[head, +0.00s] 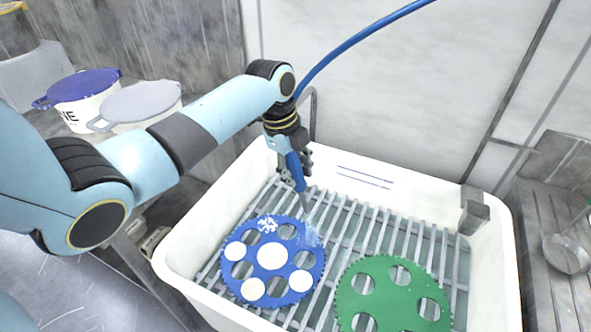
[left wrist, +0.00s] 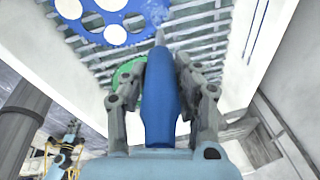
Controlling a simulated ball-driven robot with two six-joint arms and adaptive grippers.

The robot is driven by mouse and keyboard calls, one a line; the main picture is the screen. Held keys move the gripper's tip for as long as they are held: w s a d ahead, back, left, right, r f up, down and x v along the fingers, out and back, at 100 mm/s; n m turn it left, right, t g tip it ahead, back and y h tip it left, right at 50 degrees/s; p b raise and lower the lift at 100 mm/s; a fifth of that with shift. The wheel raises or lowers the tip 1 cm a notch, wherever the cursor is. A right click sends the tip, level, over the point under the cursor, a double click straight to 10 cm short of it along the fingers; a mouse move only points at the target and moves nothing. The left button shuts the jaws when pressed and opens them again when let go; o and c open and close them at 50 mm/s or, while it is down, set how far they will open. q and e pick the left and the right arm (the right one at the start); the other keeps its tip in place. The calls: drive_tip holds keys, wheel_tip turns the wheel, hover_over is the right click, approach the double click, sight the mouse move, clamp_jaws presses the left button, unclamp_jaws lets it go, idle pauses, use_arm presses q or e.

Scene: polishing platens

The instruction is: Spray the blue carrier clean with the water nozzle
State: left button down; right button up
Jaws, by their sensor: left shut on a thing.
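The blue carrier (head: 262,252) is a toothed disc lying flat on the slatted rack in the white sink. White round pieces show in or on it, and a white foamy patch sits at its upper edge. It also shows at the top of the left wrist view (left wrist: 108,20). My left gripper (head: 297,165) is shut on the blue water nozzle (left wrist: 160,95), whose blue hose runs up and right in the head view. The nozzle points down at the carrier's upper right edge, and a pale spray shows there. The nozzle does not touch the carrier. My right gripper does not show clearly.
A green toothed carrier (head: 377,287) lies on the rack to the right. The white sink's rim (head: 180,262) stands around the rack (head: 400,232). Two lidded tubs, one blue-lidded (head: 84,88) and one grey-lidded (head: 140,102), stand at left. A metal ladle (head: 567,253) lies at right.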

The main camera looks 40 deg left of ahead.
use_arm(q)
drive_tip(key=s+a+p, duration=0.3)
drive_tip(key=s+a, duration=0.1)
drive_tip(key=s, duration=0.5)
drive_tip(key=shift+s+p, duration=0.3)
idle(0.5)
idle(0.4)
drive_tip(key=s+a, duration=0.5)
drive_tip(key=a, duration=0.4)
drive_tip(key=shift+s, duration=0.2)
idle(0.5)
idle(0.7)
